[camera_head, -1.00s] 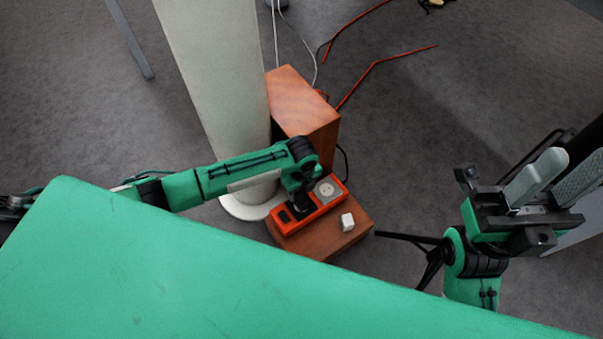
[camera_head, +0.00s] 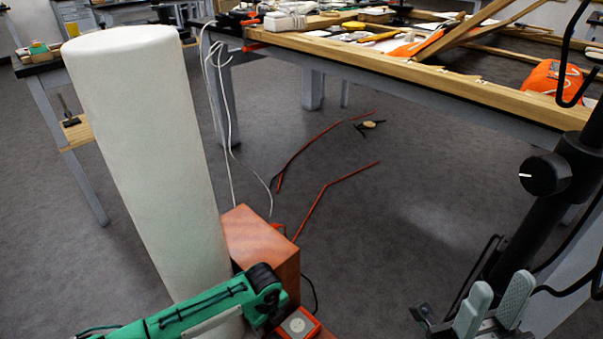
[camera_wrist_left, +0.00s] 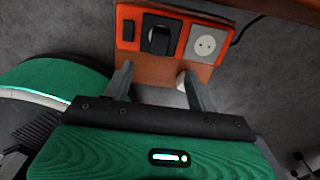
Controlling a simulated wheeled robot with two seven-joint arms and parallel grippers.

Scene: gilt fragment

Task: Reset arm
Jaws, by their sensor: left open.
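My left arm comes in from the lower left in the head view, and its fingers are hidden or out of frame there. In the left wrist view my left gripper (camera_wrist_left: 157,72) is open, its two fingers apart with nothing between them. It points at the orange socket box (camera_wrist_left: 127,33), which has a black plug-like part (camera_wrist_left: 156,36) and a grey socket (camera_wrist_left: 205,44). The box also shows at the bottom of the head view (camera_head: 312,330). My right gripper (camera_head: 501,284) is at the lower right, its fingers apart and empty.
A thick white column (camera_head: 150,150) stands beside my left arm. A wooden block (camera_head: 262,245) stands close to that arm. A cluttered workbench (camera_head: 400,70) stands at the back. Red cables (camera_head: 325,185) lie on the grey floor, which is otherwise open in the middle.

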